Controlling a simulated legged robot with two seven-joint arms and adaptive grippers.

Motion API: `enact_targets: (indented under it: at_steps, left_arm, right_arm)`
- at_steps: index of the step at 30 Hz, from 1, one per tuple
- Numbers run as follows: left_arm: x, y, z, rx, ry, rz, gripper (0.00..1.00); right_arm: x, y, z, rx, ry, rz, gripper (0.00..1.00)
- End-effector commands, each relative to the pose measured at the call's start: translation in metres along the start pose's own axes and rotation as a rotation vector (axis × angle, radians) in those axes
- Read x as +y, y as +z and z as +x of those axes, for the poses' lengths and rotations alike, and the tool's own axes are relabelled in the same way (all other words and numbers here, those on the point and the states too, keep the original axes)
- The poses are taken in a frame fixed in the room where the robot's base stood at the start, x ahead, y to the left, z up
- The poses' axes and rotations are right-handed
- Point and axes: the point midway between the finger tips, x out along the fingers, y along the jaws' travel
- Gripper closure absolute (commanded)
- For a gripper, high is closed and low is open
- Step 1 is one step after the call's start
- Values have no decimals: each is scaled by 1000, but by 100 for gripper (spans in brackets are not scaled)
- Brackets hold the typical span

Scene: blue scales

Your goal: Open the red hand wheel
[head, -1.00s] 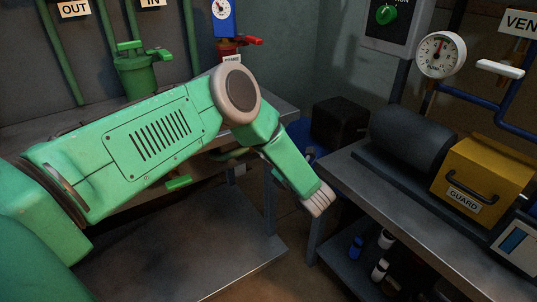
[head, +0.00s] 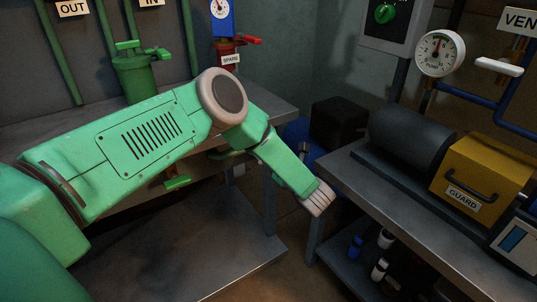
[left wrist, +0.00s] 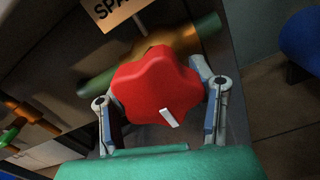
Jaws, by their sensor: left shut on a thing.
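The red hand wheel (left wrist: 150,82) fills the middle of the left wrist view. It is lobed, with a white mark (left wrist: 169,118) near its lower right edge. My left gripper (left wrist: 161,96) has one finger on each side of the wheel and is shut on it. Behind the wheel are a brass valve body (left wrist: 178,42) and a green pipe (left wrist: 207,26). A partly cut-off label (left wrist: 112,12) reading "SPA" is above. In the head view my green left arm crosses the left half, and the wheel cannot be made out. My right gripper is not in view.
A grey workbench (head: 440,215) with a yellow guard box (head: 485,170) stands at the right. Another bench shelf (head: 190,262) lies below my arm. A small green handle (head: 177,182) shows under the arm. A black box (head: 340,122) is in the corner.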

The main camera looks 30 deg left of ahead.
Motion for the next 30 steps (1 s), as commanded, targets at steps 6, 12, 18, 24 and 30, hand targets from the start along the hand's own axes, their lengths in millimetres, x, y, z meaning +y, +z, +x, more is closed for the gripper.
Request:
enact_targets:
  at_steps: [6, 12, 18, 24, 30]
  left_arm:
    - [-1, -7, -4, 11, -10, 9, 79]
    - [0, -5, -3, 8, -8, 7, 27]
    - [1, -3, -2, 4, -4, 3, 27]
    - [0, -2, -17, 5, -7, 2, 27]
    - [-1, -3, -58, 4, -9, 5, 27]
  right_arm:
    - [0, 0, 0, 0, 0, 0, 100]
    - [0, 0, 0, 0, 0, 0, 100]
    - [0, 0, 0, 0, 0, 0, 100]
    - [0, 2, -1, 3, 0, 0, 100]
    - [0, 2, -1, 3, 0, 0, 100]
